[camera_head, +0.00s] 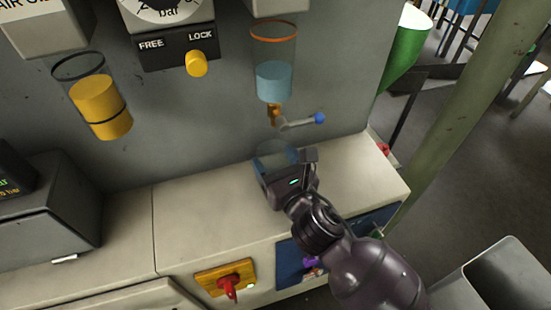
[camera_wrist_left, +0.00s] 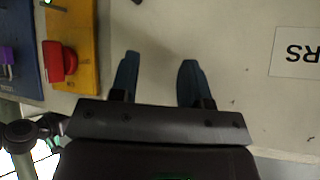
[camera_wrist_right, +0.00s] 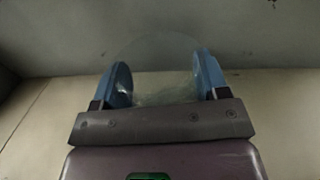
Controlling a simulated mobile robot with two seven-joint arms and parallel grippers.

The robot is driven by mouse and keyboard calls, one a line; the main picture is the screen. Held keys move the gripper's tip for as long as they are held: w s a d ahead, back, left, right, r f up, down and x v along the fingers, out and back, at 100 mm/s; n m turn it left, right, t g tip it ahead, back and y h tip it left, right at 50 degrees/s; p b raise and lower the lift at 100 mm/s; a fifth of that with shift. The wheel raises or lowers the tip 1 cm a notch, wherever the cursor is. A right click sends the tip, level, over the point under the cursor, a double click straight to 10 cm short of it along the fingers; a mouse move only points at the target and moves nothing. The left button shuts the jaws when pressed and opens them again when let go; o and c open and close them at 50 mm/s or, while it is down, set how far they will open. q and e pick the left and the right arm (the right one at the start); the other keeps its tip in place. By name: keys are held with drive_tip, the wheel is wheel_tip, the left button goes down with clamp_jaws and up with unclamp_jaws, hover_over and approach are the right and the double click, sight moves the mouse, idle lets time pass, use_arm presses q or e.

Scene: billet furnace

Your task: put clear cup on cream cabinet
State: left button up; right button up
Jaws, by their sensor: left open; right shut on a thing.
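The clear cup (camera_head: 275,154) is at the back of the cream cabinet (camera_head: 205,195), below the spout of the blue-filled cylinder. My right gripper (camera_head: 283,172) is shut on it. In the right wrist view the clear cup (camera_wrist_right: 158,82) sits between the two blue fingers of my right gripper (camera_wrist_right: 160,78). I cannot tell whether the cup's base touches the cabinet top. My left gripper (camera_wrist_left: 160,62) is open and empty, in front of the cabinet's pale front face (camera_wrist_left: 215,50); it does not show in the head view.
A red switch on a yellow plate (camera_head: 226,279) is on the cabinet front. A grey console (camera_head: 50,210) stands left. The cabinet top between is clear.

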drive_tip(key=o, duration=0.9)
